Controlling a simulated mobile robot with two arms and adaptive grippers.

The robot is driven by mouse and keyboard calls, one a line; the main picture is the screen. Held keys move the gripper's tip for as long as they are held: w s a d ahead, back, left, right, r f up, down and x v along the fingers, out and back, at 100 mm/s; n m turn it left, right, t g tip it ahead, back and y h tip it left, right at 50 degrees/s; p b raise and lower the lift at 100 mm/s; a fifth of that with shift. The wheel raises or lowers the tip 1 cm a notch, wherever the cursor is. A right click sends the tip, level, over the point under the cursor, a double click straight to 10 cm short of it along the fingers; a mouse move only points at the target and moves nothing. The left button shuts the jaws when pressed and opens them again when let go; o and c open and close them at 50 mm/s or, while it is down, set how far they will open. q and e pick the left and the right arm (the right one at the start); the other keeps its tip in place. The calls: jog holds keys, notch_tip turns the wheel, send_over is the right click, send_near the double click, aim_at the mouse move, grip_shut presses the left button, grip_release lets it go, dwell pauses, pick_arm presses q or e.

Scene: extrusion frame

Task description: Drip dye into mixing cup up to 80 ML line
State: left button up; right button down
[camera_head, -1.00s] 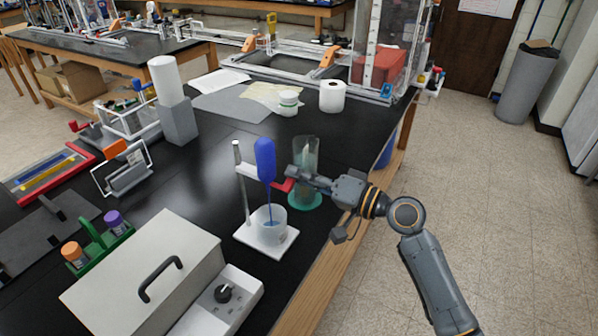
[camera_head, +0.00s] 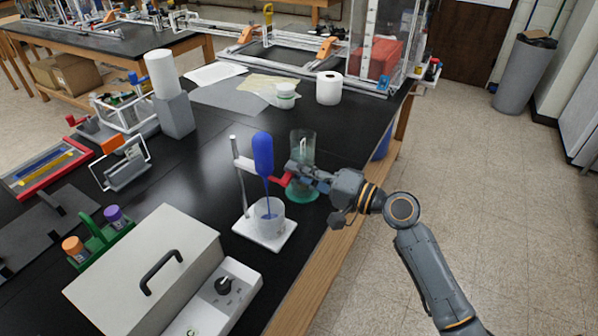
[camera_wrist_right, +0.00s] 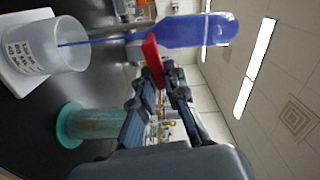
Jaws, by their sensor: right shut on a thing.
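A blue dye bulb (camera_head: 263,155) hangs upright on a white stand over the white mixing cup (camera_head: 269,218), which stands on the stand's base. A thin blue line runs from the bulb into the cup; it also shows in the right wrist view, at the cup (camera_wrist_right: 45,45). My right gripper (camera_head: 294,171) is shut on the red valve handle (camera_head: 283,180) beside the bulb. In the right wrist view the handle (camera_wrist_right: 153,58) stands between the fingertips. My left gripper is out of view.
A clear cylinder on a green base (camera_head: 302,147) stands just behind my right gripper. A grey box with a black handle (camera_head: 150,265) and a control unit with a knob (camera_head: 223,286) lie front left. A paper roll (camera_head: 329,88) stands farther back.

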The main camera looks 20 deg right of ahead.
jog(key=shift+r, duration=0.1)
jog(key=c, duration=1.4)
grip_release()
jog(key=shift+o, duration=0.2)
jog(key=v, duration=1.2)
